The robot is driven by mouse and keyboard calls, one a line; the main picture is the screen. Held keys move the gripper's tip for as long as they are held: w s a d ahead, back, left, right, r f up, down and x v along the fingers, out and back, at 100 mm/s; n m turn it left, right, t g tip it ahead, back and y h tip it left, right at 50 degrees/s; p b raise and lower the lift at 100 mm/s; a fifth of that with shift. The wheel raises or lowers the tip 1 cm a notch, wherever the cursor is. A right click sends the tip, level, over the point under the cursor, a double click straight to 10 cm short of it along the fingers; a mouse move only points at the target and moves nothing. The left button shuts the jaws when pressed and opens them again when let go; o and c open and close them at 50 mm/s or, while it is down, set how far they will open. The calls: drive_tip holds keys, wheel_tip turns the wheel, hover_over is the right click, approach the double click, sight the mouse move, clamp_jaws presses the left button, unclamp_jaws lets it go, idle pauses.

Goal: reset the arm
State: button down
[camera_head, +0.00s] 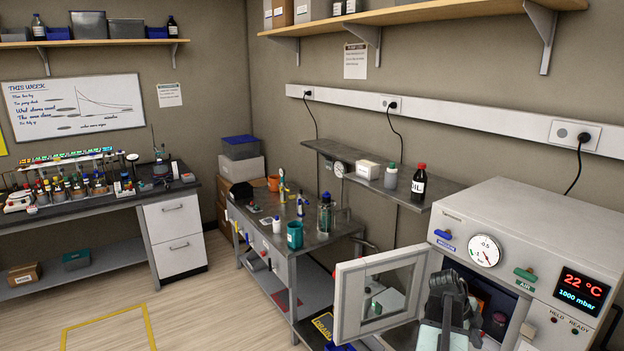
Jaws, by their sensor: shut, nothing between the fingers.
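My dark gripper (447,287) is at the lower right, in front of the open chamber of the white oven (498,222). It is shut, and nothing shows between its fingers. The arm below it runs out of the bottom of the picture. The gripper and arm cover part of the chamber opening. I cannot tell how far the fingertips are from the oven.
The oven's windowed door (347,303) stands open just left of my gripper. A steel bench (262,222) with bottles and a teal cup (295,235) lies further left. A narrow shelf (350,157) runs above. Floor (190,310) is clear at left.

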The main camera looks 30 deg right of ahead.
drive_tip(key=w+a+f+n+t+y, duration=0.25)
drive_tip(key=w+a+n, duration=1.15)
drive_tip(key=w+a, duration=0.75)
drive_tip(key=w+a+f+n+y, duration=0.1)
drive_tip(key=a+n, duration=0.8)
drive_tip(key=a, duration=0.9)
drive_tip(key=w+a+f+n+t+y+b, duration=0.1)
drive_tip(key=a+n, duration=0.8)
drive_tip(key=a, duration=1)
drive_tip(key=shift+w+a+n+y, duration=0.2)
drive_tip(key=shift+w+n+y, duration=0.25)
drive_tip(key=shift+w, duration=0.35)
drive_tip(key=shift+f, duration=0.1)
